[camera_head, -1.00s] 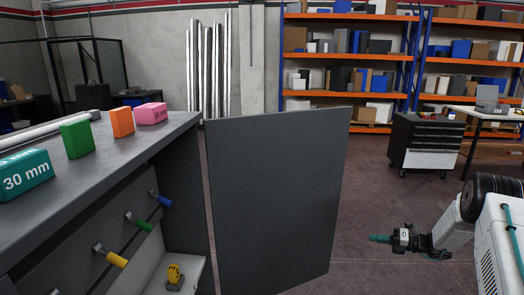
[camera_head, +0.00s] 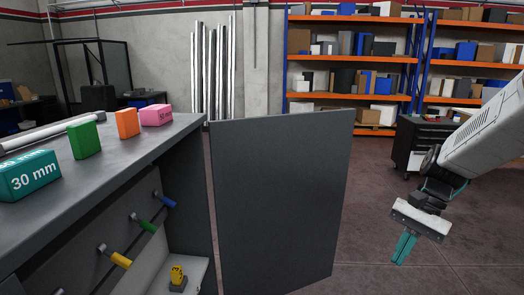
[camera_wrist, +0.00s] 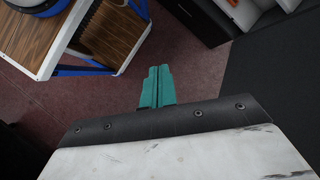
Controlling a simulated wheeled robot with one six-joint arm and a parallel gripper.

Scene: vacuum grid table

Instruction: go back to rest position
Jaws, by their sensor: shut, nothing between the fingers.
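My gripper (camera_head: 404,248) is at the right of the head view, with teal fingers closed together and pointing down. Nothing is held between them. It hangs over open floor, to the right of the grey cabinet door (camera_head: 280,200) and apart from it. In the wrist view my gripper (camera_wrist: 157,86) shows its teal fingers shut, with red-brown floor beyond them.
The grey cabinet (camera_head: 120,168) at left has its door open. Teal (camera_head: 30,175), green (camera_head: 85,140), orange (camera_head: 127,123) and pink (camera_head: 156,115) blocks stand on top. Coloured handles show inside. A black drawer cart (camera_head: 408,140) stands behind my arm. Shelving (camera_head: 350,55) lines the back.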

